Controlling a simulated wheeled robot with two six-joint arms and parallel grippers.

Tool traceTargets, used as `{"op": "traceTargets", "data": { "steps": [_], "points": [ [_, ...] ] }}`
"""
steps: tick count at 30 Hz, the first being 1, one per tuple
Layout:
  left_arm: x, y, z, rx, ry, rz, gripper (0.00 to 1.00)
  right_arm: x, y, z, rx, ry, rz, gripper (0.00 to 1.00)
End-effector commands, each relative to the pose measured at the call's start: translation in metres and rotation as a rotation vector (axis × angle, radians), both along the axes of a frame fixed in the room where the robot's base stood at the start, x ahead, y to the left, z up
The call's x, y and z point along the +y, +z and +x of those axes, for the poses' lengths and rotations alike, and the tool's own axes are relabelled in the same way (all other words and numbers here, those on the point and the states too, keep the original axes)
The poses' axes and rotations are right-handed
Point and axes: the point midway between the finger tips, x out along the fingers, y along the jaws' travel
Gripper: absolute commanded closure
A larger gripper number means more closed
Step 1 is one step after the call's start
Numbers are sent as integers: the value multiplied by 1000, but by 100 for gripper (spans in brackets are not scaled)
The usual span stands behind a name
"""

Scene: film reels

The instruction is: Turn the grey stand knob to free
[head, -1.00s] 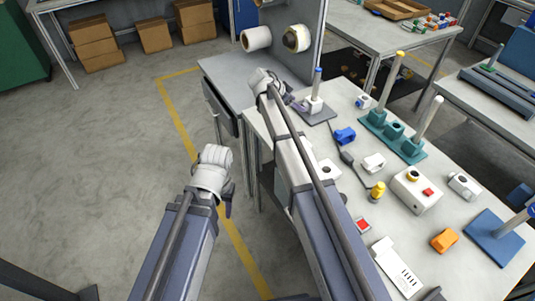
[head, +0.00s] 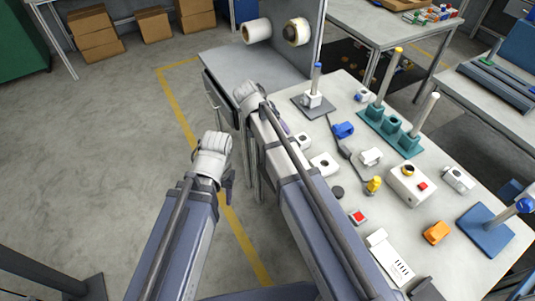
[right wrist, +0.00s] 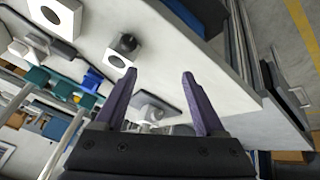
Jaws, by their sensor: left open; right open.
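The grey stand (head: 299,111) is at the table's far left corner, with a white block (head: 312,99) low on its upright, blue-tipped post (head: 317,78). The knob's setting is too small to read. In the right wrist view, the stand (right wrist: 160,98) shows beyond and between the fingers, partly hidden by the gripper body. My right gripper (right wrist: 157,76) is open and empty, apart from the stand. In the head view, its arm mostly hides it near the table's left edge. My left gripper (head: 228,188) hangs over the floor, left of the table, and touches nothing visible.
Behind the stand is a grey bench (head: 255,70) with reels on an upright panel. Floor at left is clear.

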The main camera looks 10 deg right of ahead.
Motion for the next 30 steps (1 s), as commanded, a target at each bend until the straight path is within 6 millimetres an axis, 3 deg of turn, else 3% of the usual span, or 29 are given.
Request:
{"op": "traceTargets", "data": {
  "steps": [3, 15, 22, 30],
  "points": [
    [0, 3, 0, 0, 0, 0, 50, 10, -1, -24, 56, 78, 18, 28],
    [0, 9, 0, 0, 0, 0, 50, 39, -6, -87, 224, 336, 77, 28],
    [0, 10, 0, 0, 0, 0, 50, 48, -7, -106, 273, 422, 98, 28],
    [0, 11, 0, 0, 0, 0, 50, 51, -8, -110, 286, 445, 104, 28]
  ]
}}
